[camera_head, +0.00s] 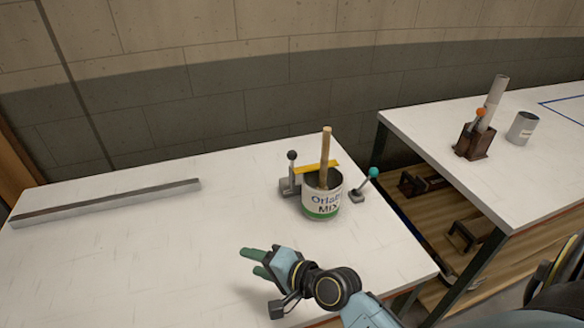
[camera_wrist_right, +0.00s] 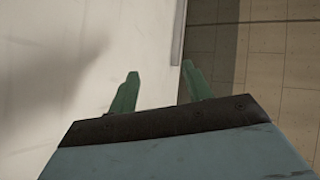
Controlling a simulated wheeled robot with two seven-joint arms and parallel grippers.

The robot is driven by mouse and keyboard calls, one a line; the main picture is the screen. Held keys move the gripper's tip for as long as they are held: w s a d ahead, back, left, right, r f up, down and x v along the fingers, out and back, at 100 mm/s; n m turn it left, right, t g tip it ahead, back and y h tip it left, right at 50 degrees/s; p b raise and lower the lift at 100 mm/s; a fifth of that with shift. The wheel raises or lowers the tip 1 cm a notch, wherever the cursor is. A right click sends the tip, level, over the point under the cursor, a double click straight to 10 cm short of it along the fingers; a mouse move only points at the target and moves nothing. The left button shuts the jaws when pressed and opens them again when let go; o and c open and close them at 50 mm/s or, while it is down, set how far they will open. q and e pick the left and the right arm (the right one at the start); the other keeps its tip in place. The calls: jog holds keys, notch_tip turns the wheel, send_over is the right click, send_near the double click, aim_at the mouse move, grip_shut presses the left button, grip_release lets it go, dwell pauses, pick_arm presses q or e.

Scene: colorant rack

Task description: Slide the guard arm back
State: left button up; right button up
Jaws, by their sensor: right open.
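The yellow guard arm (camera_head: 315,168) reaches to the right from a grey bracket (camera_head: 290,185) with a black-knobbed lever (camera_head: 292,158). It lies behind the rim of a white and green can (camera_head: 322,203) labelled "Orlab MIX", beside a wooden stick (camera_head: 326,150) standing in the can. My right gripper (camera_head: 250,262) is open and empty over the front part of the table, in front of and left of the can. Its two green fingers also show apart in the right wrist view (camera_wrist_right: 158,90). My left gripper is not in view.
A teal-knobbed lever (camera_head: 365,184) stands right of the can. A long grey bar (camera_head: 108,202) lies at the left on the white table (camera_head: 150,270). A second table (camera_head: 440,125) at the right holds a brown holder (camera_head: 474,143) and a grey can (camera_head: 522,127). The table's middle is clear.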

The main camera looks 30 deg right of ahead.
jog(key=w+d+r+m+t+h, duration=0.3)
jog(key=w+d+r+m+t, duration=0.3)
jog(key=m, duration=0.5)
jog(key=m+g+h, duration=0.2)
jog(key=m+h, duration=0.9)
jog(key=m, duration=0.9)
send_near(293, 159)
jog(key=b+x, duration=0.1)
jog(key=x, duration=1)
jog(key=shift+w+d+b, duration=0.15)
jog(key=shift+w+b, duration=0.2)
jog(key=shift+w, duration=0.05)
grip_shut()
